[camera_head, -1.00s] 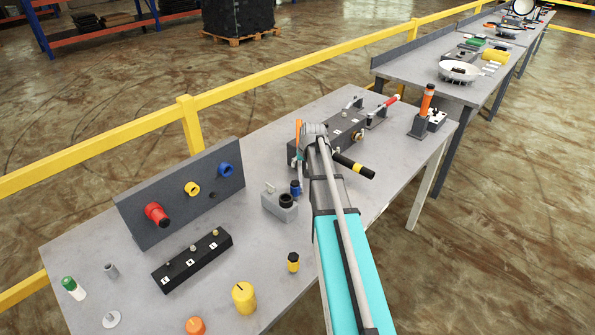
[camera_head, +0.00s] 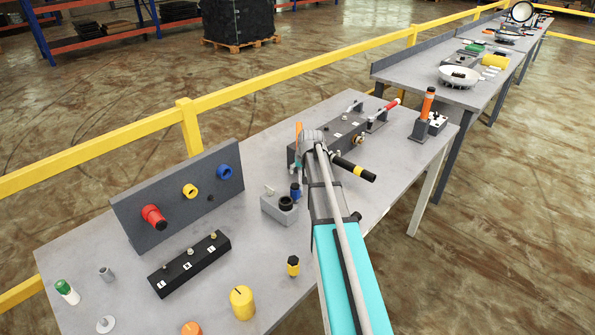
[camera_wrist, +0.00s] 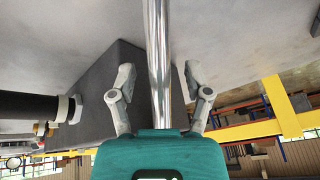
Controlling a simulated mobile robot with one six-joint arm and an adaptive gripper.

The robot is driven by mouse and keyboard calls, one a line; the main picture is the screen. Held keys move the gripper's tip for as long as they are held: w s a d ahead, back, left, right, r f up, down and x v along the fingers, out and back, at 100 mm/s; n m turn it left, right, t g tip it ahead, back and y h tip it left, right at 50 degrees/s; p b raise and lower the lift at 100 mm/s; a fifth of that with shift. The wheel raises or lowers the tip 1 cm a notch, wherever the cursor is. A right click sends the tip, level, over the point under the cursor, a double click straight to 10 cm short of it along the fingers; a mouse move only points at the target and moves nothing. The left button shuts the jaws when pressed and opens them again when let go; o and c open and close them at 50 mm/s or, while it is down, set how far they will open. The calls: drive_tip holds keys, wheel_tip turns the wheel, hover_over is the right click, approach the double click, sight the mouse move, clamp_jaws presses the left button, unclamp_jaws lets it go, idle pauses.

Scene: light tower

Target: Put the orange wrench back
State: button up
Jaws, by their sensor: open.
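An upright orange part (camera_head: 298,137) stands just left of my arm's far end, by the dark block on the table. I cannot tell whether it is the wrench. In the wrist view my gripper (camera_wrist: 158,75) is open, with one finger on each side of a shiny metal rod (camera_wrist: 157,30). Gaps show between the rod and both fingers. The rod's ends are out of view or hidden. In the head view, my arm hides the fingers. An orange cylinder with black bands (camera_head: 428,102) stands in a dark holder at the table's right end.
The dark block (camera_head: 335,135) carries levers, including a black-and-yellow handle (camera_head: 354,168) right of my arm and a red one (camera_head: 385,107). A grey socket block (camera_head: 279,205) is close left. A panel (camera_head: 135,215) with coloured knobs stands further left. A yellow rail (camera_head: 300,72) runs behind.

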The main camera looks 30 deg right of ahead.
clamp_jaws()
drive_tip(key=shift+r, duration=0.15)
idle(0.4)
wheel_tip(320, 180, up, 10)
drive_tip(key=p, duration=1)
idle(0.6)
